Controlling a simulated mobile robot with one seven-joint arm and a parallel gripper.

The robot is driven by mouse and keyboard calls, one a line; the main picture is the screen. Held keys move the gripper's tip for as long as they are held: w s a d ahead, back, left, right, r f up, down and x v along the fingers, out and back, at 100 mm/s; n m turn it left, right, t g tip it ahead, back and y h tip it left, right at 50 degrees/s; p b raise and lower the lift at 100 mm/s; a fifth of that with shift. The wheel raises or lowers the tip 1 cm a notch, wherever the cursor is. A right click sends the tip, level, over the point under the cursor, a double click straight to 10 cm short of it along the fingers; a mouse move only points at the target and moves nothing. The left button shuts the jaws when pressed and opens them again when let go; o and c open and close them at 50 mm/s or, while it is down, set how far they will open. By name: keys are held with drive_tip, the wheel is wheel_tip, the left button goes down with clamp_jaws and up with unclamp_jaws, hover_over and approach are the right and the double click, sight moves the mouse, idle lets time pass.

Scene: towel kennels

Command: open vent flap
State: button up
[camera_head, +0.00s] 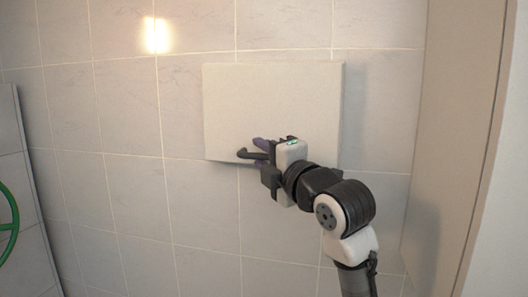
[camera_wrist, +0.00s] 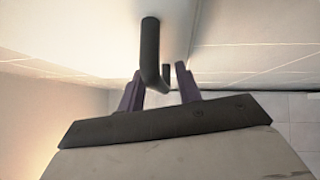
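The vent flap (camera_head: 272,100) is a pale, flat rectangular panel against the tiled wall. It appears closed, and part of its lower edge is hidden behind my gripper. A dark bent handle (camera_head: 249,154) stands out near its lower edge. In the wrist view the handle (camera_wrist: 150,50) comes down from the pale panel and hooks between my purple fingers. My gripper (camera_head: 264,148) is at the handle, below the flap's middle. The fingers (camera_wrist: 160,70) stand apart on both sides of the handle, with a visible gap at the right finger. Contact with the left finger is unclear.
A tall beige panel (camera_head: 455,120) stands at the right, close to my arm. A green wheel-like ring (camera_head: 8,225) shows at the left edge in front of a grey panel. The tiled wall (camera_head: 120,200) left of and below the flap is clear.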

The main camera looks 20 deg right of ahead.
clamp_jaws()
drive_tip(key=shift+s, duration=0.1)
idle(0.4)
